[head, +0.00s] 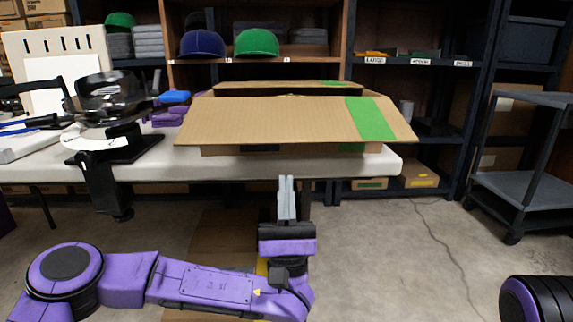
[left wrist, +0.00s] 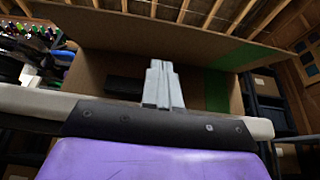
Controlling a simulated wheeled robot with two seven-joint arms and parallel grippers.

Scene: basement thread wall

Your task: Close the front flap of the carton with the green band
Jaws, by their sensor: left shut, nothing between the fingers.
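The cardboard carton (head: 210,151) stands on the white table near its front edge. Its front flap (head: 270,120) stands out toward me, sloping down over the carton's front, with a green band (head: 370,119) toward its right end. A back flap (head: 280,86) shows behind it. My left gripper (head: 287,180) is shut and empty, pointing up in front of the table edge, below the flap and apart from it. In the left wrist view the shut fingers (left wrist: 160,66) stand before the carton's front wall (left wrist: 95,72), with the flap (left wrist: 140,30) overhead. My right gripper is out of view.
Shelves with caps (head: 257,43) stand behind. A grey cart (head: 525,150) stands at right; floor between is clear.

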